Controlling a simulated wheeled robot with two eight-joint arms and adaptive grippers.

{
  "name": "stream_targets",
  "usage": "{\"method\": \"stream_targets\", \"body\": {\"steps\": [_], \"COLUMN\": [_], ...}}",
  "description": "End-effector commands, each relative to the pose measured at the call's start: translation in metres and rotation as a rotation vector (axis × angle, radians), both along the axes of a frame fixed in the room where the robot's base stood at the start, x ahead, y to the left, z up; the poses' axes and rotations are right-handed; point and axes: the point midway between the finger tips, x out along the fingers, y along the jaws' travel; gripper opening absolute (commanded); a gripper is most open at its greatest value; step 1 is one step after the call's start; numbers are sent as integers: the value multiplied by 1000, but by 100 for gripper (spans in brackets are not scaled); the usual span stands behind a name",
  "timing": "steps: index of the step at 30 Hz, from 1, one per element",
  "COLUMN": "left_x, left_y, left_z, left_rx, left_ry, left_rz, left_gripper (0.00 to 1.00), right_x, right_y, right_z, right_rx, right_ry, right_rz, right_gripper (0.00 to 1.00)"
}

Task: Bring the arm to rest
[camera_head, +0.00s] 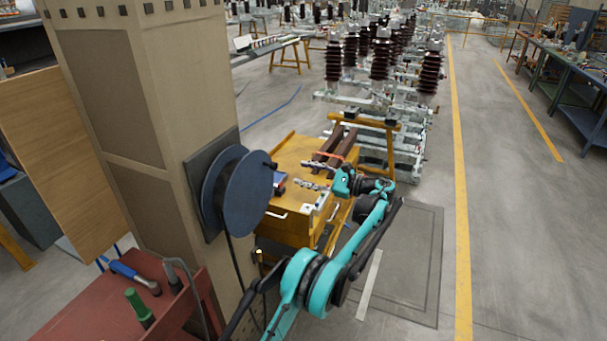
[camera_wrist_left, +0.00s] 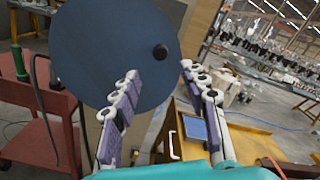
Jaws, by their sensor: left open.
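My left arm is teal and black and reaches up from the bottom of the head view. My left gripper (camera_head: 303,175) is over the yellow wooden cabinet, with its fingers pointing left towards the dark blue disc (camera_head: 238,192) on the pillar. In the left wrist view my gripper (camera_wrist_left: 158,72) has its two jointed, purple-padded fingers spread apart with nothing between them. The disc (camera_wrist_left: 105,45) and its black knob (camera_wrist_left: 160,52) show beyond the fingertips; they look apart from them. My right gripper is in neither view.
The yellow cabinet (camera_head: 281,229) carries brown bars (camera_head: 333,144) and a small blue-screened device (camera_head: 279,184). The beige pillar (camera_head: 150,130) stands left. A red cart (camera_head: 95,312) with tools is lower left. Insulator racks (camera_head: 380,60) stand behind. Open floor (camera_head: 520,220) lies right.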

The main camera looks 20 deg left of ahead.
Motion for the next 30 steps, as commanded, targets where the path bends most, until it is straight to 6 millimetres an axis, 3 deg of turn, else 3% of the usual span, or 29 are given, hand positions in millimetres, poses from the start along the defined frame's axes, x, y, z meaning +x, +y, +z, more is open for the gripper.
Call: {"method": "stream_targets", "body": {"steps": [8,14,23,30], "left_x": [-1,-21,-105,-198], "left_y": [3,21,35,19], "left_z": [3,19,24,4], "left_rx": [-19,-186,-598,-935], "left_ry": [-8,-88,-323,-553], "left_rz": [-7,-50,-81,-32], "left_gripper": [44,44,44,44], "right_x": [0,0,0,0], "right_y": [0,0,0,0], "right_z": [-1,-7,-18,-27], "right_rx": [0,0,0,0], "right_ry": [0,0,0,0], "right_rz": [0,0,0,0], "right_gripper": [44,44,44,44]}}
